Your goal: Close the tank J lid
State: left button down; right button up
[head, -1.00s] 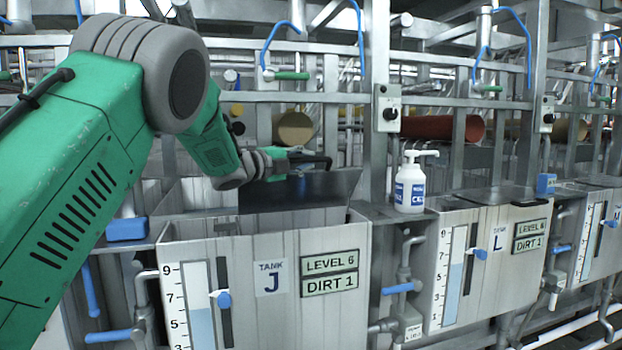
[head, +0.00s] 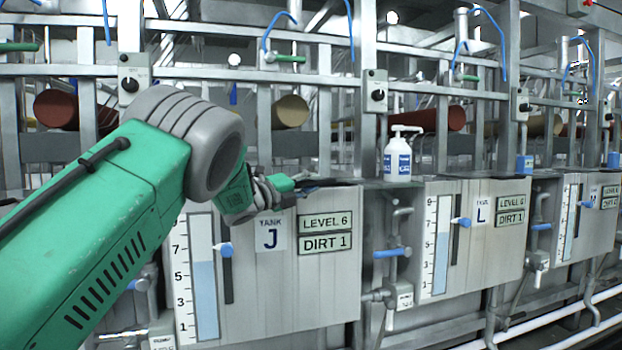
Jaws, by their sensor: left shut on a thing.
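Tank J (head: 310,290) stands in the middle, with its label, level scale and "LEVEL 6 / DIRT 1" plates on the front. Its dark lid (head: 338,182) shows only as a thin, nearly edge-on strip at the top of the tank, low and about flat. I cannot tell whether it rests fully on the rim. My left gripper (head: 304,182) is at the lid's front edge, shut on what looks like the lid's handle, which the fingers mostly hide. My right gripper is not in view.
A white pump bottle (head: 398,158) stands on the ledge right of tank J. Tank L (head: 475,240) is further right, with pipes and a blue-handled valve (head: 391,253) between the tanks. A metal frame with rollers rises behind.

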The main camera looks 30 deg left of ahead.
pick_arm(q)
jog(key=shift+a+f+b, duration=0.1)
jog(key=shift+f+b, duration=0.25)
jog(key=shift+f, duration=1)
jog(key=c, duration=1.9)
grip_release()
jog(key=shift+s, duration=0.1)
jog(key=shift+o, duration=0.2)
jog(key=shift+r, duration=0.15)
jog(key=v, duration=1.2)
